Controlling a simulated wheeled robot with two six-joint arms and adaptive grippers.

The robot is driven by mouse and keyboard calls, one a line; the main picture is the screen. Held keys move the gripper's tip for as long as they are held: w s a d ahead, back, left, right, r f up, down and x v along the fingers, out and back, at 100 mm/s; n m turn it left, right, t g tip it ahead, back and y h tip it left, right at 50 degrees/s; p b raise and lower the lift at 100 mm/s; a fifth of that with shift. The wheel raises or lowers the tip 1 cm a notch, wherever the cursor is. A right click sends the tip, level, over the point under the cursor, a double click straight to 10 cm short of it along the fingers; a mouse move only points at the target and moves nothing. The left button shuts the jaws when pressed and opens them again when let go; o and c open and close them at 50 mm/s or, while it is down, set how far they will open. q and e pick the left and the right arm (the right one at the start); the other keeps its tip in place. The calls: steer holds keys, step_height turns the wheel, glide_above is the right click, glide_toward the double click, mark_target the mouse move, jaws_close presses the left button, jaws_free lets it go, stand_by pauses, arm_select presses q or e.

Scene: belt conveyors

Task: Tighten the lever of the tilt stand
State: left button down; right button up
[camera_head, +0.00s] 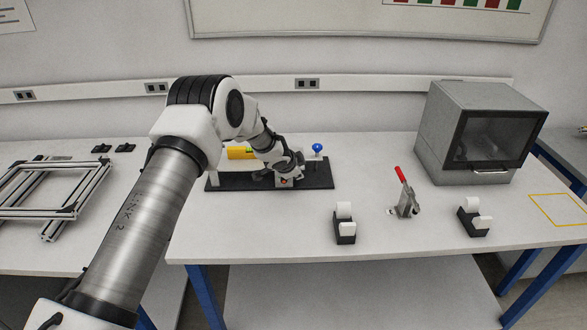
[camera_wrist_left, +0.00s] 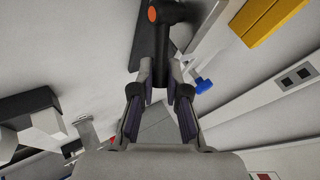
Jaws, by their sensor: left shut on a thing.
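In the left wrist view, the black lever (camera_wrist_left: 159,48) runs from a hub with an orange cap (camera_wrist_left: 152,14) down between my fingers. My left gripper (camera_wrist_left: 157,90) is shut on the lever. In the head view my left gripper (camera_head: 284,172) is at the stand's middle, and my arm hides part of the stand and the lever. My right gripper is not in view.
A toggle clamp with a red handle (camera_head: 400,174) stands between two black-and-white holders (camera_head: 345,229) (camera_head: 470,222). A grey box with a dark window (camera_head: 445,115) stands at the back right. An aluminium frame (camera_head: 50,212) lies at the left. The table front below the stand is clear.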

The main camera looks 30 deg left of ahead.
arm_select(q)
steer(key=shift+w+d+f+m+g+y+b, duration=0.25)
steer(key=shift+d+f+m+g+y+b, duration=0.15)
steer(key=shift+f+g+y+b, duration=0.4)
steer(key=shift+w+d+f+m+g+y+b, duration=0.15)
steer(key=shift+f+m+g+y+b, duration=0.1)
steer(key=shift+y+b, duration=0.25)
steer(key=shift+s+d+f+m+g+y+b, duration=0.1)
steer(key=shift+f+m+g+y+b, duration=0.15)
steer(key=shift+y, duration=0.35)
steer(key=c, duration=1.2)
jaws_free()
steer(key=shift+w, duration=0.1)
steer(key=shift+o, duration=0.2)
steer(key=v, duration=1.2)
steer(key=shift+w, duration=0.1)
steer(key=shift+d, duration=0.1)
